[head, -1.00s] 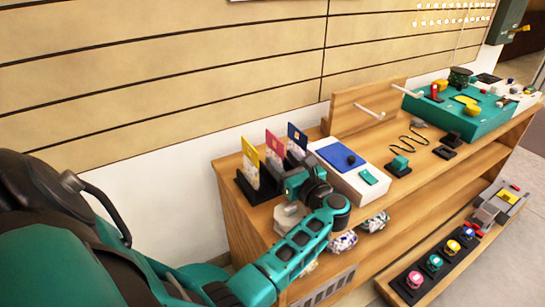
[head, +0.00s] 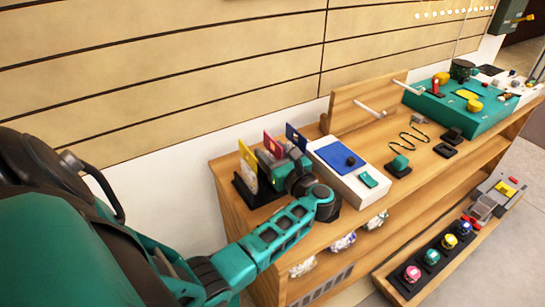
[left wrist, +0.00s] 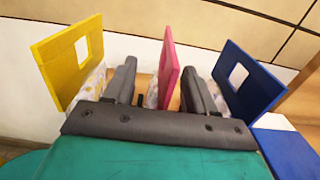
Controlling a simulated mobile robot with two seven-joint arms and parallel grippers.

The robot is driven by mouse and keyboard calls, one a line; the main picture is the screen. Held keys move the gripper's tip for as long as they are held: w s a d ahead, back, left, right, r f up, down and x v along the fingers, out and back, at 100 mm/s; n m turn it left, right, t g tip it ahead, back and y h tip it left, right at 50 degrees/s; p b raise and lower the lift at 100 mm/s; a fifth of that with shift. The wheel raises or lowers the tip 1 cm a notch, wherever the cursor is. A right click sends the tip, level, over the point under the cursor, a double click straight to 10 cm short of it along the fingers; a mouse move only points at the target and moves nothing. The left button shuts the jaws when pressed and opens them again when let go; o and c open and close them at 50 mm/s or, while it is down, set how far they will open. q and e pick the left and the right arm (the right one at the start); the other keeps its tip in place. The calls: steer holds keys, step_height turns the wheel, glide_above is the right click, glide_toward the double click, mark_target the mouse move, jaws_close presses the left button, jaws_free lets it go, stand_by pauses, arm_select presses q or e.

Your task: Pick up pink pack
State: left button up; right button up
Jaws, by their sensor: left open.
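The pink pack (head: 272,145) stands upright between a yellow pack (head: 248,156) and a blue pack (head: 296,137) in a dark rack (head: 243,190) at the left end of the wooden counter. In the left wrist view the pink pack (left wrist: 168,70) is seen nearly edge-on, with the yellow pack (left wrist: 70,60) to its left and the blue pack (left wrist: 247,80) to its right. My left gripper (left wrist: 160,80) is open, one finger on each side of the pink pack, with gaps visible. The head view shows the gripper (head: 283,165) at the rack, partly covering the packs. My right gripper is not in view.
A white box with a blue top (head: 340,158) stands just right of the rack. A wooden board with pegs (head: 350,107) and a teal tray (head: 450,115) are farther right. Wrapped bags (head: 343,241) lie on the shelf below. The slatted wall is close behind.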

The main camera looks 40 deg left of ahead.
arm_select(q)
jaws_close()
stand_by(0.3)
steer(key=shift+r, duration=0.1)
steer(key=shift+r, duration=0.65)
step_height(320, 180, up, 19)
steer(key=p, duration=0.4)
steer(key=shift+f+p, duration=0.2)
steer(key=shift+p, duration=0.1)
